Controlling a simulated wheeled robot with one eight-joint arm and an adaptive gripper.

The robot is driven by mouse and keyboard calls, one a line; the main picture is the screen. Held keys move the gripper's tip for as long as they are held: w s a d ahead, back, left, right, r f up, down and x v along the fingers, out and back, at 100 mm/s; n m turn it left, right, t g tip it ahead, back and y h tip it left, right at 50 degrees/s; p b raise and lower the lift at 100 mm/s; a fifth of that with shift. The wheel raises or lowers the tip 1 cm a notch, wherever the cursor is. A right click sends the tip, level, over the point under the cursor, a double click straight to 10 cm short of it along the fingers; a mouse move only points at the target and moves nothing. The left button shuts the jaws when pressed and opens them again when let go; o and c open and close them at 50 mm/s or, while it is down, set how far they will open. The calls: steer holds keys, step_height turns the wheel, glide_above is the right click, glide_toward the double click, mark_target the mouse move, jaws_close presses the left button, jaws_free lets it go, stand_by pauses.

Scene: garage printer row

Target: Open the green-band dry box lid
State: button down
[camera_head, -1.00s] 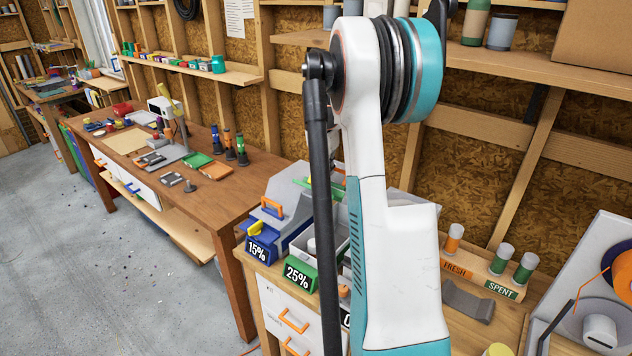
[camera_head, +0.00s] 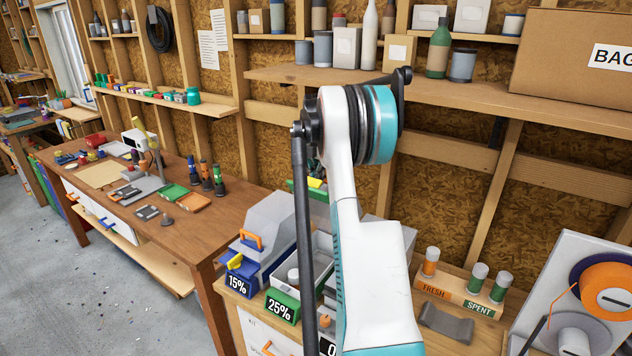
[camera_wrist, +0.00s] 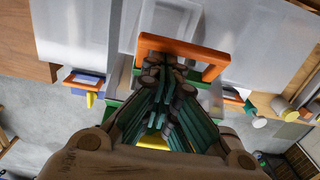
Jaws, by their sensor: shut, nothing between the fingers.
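The green-band dry box (camera_head: 283,305), labelled 25%, stands between the blue 15% box and another box. Its top is open and pale contents show inside. Behind it a raised panel edge with a green strip and yellow piece (camera_head: 315,184) shows, apparently its lid, partly hidden by my arm. In the wrist view, my gripper (camera_wrist: 166,66) is shut with nothing between its fingers. The fingertips are right at an orange handle (camera_wrist: 185,47) on a pale translucent lid (camera_wrist: 172,20); I cannot tell whether they touch.
The blue 15% box (camera_head: 240,284) has its grey lid down, with an orange handle (camera_head: 251,240). A FRESH/SPENT rack (camera_head: 460,297) with several capped jars stands at right, near a spool machine (camera_head: 575,300). A shelf (camera_head: 450,96) runs above.

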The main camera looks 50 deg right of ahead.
mark_target(309, 190)
steer(key=a, duration=0.1)
steer(key=a+f+b, duration=0.1)
steer(key=a, duration=0.1)
steer(key=a+f, duration=0.1)
steer(key=shift+s+a+b, duration=0.15)
steer(key=shift+a+b, duration=0.1)
steer(key=shift+b, duration=0.1)
steer(key=s+a+f+h+b, duration=0.1)
steer(key=a+f+h+b, duration=0.8)
steer(key=a+f+b, duration=0.55)
steer(key=p+v, duration=0.4)
steer(key=v, duration=0.4)
steer(key=shift+s+a+f+t, duration=0.3)
steer(key=shift+s+a, duration=0.1)
steer(key=shift+a, duration=0.15)
